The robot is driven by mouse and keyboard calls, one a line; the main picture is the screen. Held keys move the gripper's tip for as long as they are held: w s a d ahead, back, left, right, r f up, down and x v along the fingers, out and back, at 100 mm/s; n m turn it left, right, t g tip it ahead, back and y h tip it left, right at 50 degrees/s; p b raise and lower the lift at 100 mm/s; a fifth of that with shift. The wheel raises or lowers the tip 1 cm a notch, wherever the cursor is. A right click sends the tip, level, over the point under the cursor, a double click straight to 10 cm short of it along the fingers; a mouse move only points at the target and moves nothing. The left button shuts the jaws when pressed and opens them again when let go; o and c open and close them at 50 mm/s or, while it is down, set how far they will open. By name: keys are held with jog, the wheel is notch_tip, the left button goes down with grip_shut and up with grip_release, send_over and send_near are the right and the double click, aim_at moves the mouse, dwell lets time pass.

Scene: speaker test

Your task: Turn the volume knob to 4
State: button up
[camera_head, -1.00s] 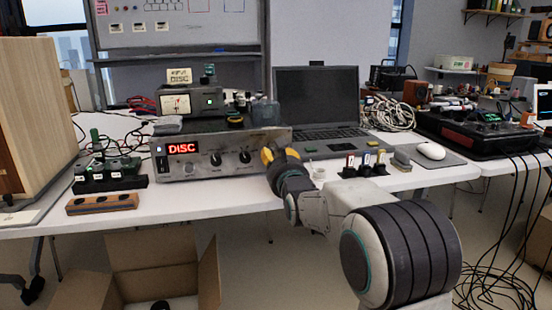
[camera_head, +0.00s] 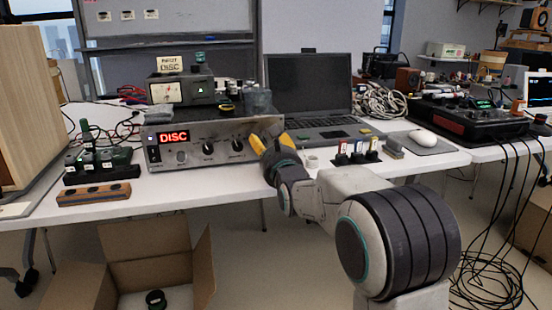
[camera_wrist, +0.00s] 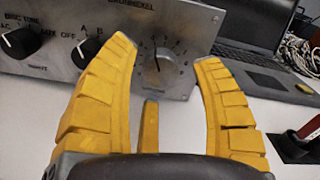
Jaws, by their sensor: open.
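The grey amplifier (camera_head: 163,157) stands on the white table with a red display reading DISC. Its right end carries a round dial scale (camera_wrist: 160,62) with small numbers and a thin dark pointer line standing nearly upright; I cannot read which number it marks. My gripper (camera_wrist: 165,52) faces this dial with its yellow fingers spread, one on each side of the scale in the wrist view. Nothing is held between them, and I cannot tell whether they touch the panel. In the head view my gripper (camera_head: 270,143) hides the dial.
Two black knobs (camera_wrist: 87,47) (camera_wrist: 19,42) sit left of the dial. An open laptop (camera_head: 310,90) stands behind and right of my gripper. An open cardboard box (camera_head: 117,270) is on the floor.

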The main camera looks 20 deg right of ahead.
jog(key=s, duration=1.1)
jog(key=shift+r, duration=0.1)
jog(key=s+r+n+g+p, duration=0.7)
jog(key=s+r+n+p, duration=0.4)
jog(key=p, duration=1)
jog(key=s+r+n+g+p, duration=0.7)
jog(key=s+r+n+p, duration=0.5)
jog(key=s+n+p, duration=0.7)
jog(key=shift+s+r+p, duration=0.15)
jog(key=shift+s+p, duration=0.6)
jog(key=shift+p, duration=0.4)
